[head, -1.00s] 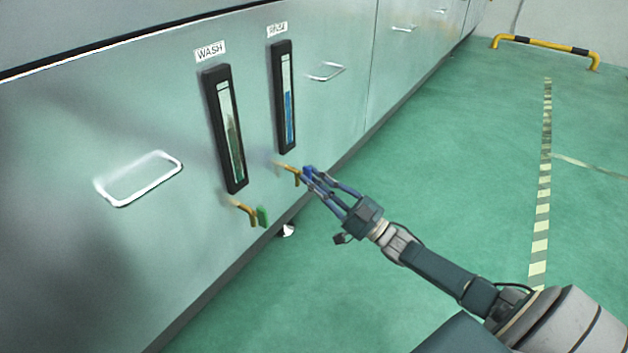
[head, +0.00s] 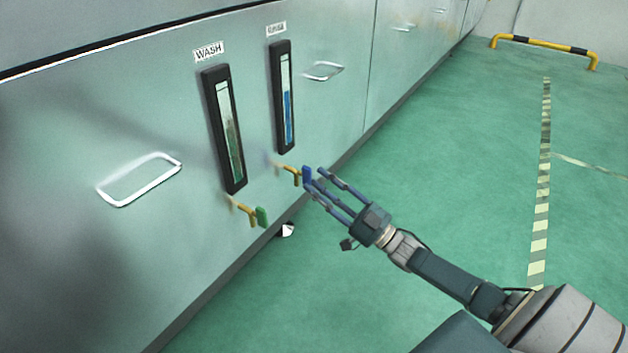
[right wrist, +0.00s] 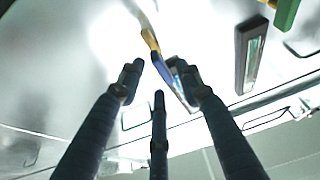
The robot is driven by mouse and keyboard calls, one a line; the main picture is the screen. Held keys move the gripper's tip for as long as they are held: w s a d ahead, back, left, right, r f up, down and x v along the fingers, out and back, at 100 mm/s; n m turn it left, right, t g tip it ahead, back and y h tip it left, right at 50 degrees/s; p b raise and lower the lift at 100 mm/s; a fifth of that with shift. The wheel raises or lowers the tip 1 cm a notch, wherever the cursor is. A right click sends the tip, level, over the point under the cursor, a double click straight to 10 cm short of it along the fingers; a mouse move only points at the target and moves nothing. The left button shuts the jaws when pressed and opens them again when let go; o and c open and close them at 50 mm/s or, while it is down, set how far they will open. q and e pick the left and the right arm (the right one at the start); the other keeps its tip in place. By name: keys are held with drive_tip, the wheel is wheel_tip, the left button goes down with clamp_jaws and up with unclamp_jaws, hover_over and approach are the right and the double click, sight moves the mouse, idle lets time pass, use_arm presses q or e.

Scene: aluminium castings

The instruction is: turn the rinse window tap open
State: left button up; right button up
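The rinse window tap has a brass pipe (head: 290,169) and a blue handle (head: 306,175), below the gauge window labelled rinse. The handle looks upright in the head view. My right gripper (head: 314,180) is just to the right of the handle, fingers spread and holding nothing. In the right wrist view the blue handle (right wrist: 161,68) shows beyond and between the open fingertips (right wrist: 157,78). I cannot tell whether a finger touches it. The rinse window (head: 284,97) shows blue liquid in its lower part. My left gripper is not in view.
The wash window (head: 225,128) stands to the left, with its green-handled tap (head: 262,216) below. Wire handles (head: 140,180) stick out from the metal cabinet front. The green floor (head: 440,180) to the right is clear up to a yellow-black barrier (head: 545,43).

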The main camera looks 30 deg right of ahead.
drive_tip(key=v, duration=0.9)
drive_tip(key=shift+s+f, duration=0.15)
drive_tip(key=shift+s, duration=0.1)
drive_tip(key=shift+d, duration=0.1)
